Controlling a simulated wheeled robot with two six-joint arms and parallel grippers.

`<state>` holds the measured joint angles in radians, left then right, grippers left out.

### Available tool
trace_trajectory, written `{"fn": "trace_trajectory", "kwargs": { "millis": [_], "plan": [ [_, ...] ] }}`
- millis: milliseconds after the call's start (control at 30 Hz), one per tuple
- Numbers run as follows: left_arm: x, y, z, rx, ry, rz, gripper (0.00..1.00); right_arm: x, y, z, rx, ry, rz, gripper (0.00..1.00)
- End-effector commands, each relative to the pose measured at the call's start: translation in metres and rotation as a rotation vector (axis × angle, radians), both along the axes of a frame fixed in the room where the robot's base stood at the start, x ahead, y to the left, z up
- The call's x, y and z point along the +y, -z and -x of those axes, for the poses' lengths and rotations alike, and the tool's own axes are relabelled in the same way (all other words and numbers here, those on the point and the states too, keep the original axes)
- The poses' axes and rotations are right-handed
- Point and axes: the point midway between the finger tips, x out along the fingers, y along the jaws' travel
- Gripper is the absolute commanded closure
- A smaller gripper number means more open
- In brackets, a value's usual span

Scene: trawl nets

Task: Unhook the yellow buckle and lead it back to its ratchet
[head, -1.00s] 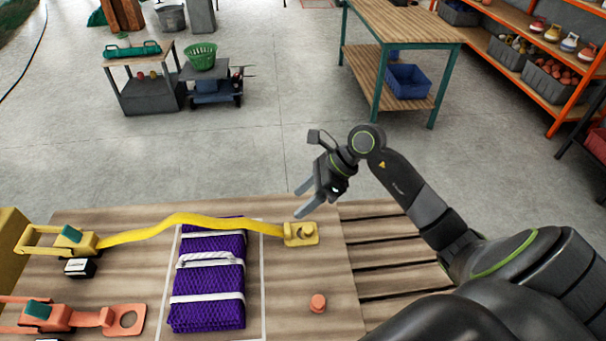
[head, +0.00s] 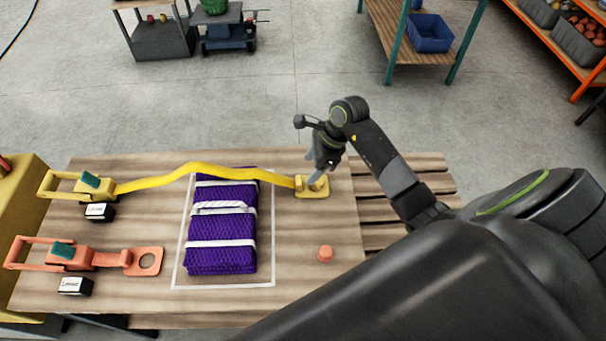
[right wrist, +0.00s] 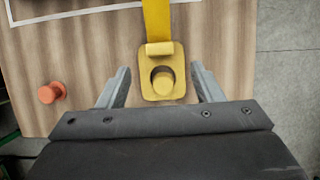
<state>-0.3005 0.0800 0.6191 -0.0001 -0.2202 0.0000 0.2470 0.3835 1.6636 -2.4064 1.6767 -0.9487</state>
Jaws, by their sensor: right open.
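The yellow buckle (head: 312,187) lies at the right side of the wooden table, around a yellow peg; it also shows in the right wrist view (right wrist: 163,55). A yellow strap (head: 215,171) runs from it across a purple net bundle (head: 221,236) to the yellow ratchet (head: 75,189) at the left. My right gripper (head: 313,175) is open at the buckle. In the right wrist view its fingers (right wrist: 162,88) stand on either side of the buckle's near end, without gripping it. My left gripper is not in view.
An orange ratchet (head: 70,254) with its buckle (head: 146,261) lies at the table's front left. An orange peg (head: 325,253) stands right of the bundle. A slatted pallet (head: 385,225) adjoins the table's right.

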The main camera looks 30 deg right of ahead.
Motion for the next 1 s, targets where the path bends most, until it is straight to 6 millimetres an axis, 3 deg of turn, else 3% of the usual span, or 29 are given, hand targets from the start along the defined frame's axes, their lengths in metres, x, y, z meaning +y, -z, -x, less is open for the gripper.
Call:
{"fn": "trace_trajectory", "kwargs": {
  "millis": [300, 767, 1000],
  "plan": [
    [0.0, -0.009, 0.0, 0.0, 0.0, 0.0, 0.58, 0.018, 0.047, -0.008, 0.002, 0.0, -0.002, 0.4],
    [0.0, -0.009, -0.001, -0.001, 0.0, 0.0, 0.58, 0.022, 0.059, -0.01, 0.0, -0.001, 0.0, 0.4],
    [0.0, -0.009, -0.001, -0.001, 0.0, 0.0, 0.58, 0.022, 0.059, -0.01, 0.0, -0.001, 0.0, 0.68]
  ]
}}
